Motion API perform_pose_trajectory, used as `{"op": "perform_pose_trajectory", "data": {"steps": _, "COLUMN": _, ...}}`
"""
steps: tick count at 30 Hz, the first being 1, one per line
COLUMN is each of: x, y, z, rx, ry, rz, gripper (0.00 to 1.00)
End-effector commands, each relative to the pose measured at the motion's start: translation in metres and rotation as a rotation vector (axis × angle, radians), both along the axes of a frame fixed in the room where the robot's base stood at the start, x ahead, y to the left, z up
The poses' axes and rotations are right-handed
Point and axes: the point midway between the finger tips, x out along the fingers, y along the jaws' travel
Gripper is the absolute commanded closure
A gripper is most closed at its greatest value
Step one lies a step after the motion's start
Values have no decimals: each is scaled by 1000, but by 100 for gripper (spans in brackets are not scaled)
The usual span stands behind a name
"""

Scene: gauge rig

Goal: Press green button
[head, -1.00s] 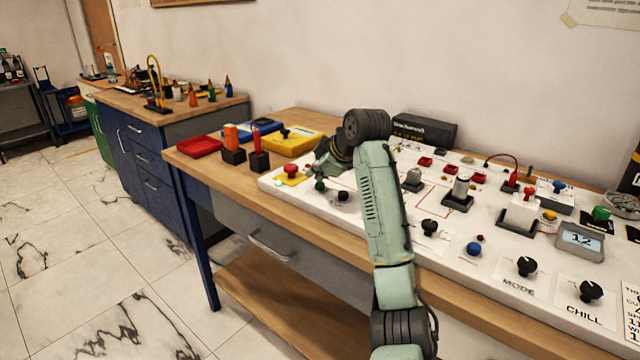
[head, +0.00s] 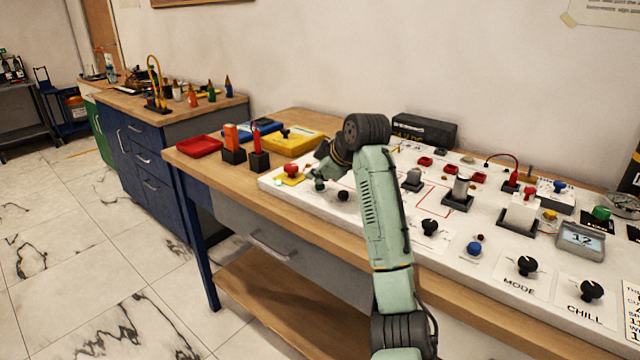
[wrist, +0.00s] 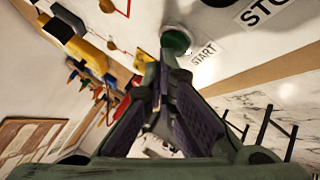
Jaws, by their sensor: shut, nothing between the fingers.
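The green button (wrist: 175,42) with a START label beside it shows at the top of the wrist view, just beyond my fingertips. In the head view this green button (head: 319,185) is a small knob at the left end of the white panel (head: 300,203). My gripper (wrist: 165,62) is shut and empty, its fingertips close together at the button's near edge. In the head view my gripper (head: 311,174) is small and partly hidden by my wrist, just above the button. I cannot tell whether the fingertips touch it.
A red button (head: 291,170) on a yellow base stands left of the green one, and a black knob (head: 343,195) to its right. Another green knob (head: 601,213) is at the far right. Red and black holders (head: 259,160) stand behind the panel's left end.

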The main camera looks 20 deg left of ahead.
Motion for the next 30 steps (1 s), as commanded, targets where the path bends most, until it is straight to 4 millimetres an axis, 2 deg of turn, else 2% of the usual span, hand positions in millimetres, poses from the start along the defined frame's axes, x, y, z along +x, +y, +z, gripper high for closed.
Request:
{"op": "perform_pose_trajectory", "data": {"steps": 8, "x": 0, "y": 0, "z": -1, "rx": -2, "ry": 2, "rz": -1, "gripper": 100}}
{"op": "perform_pose_trajectory", "data": {"steps": 20, "x": 0, "y": 0, "z": 18, "rx": -1, "ry": 2, "rz": 0, "gripper": 100}}
{"op": "perform_pose_trajectory", "data": {"steps": 30, "x": 0, "y": 0, "z": 18, "rx": -1, "ry": 1, "rz": -1, "gripper": 100}}
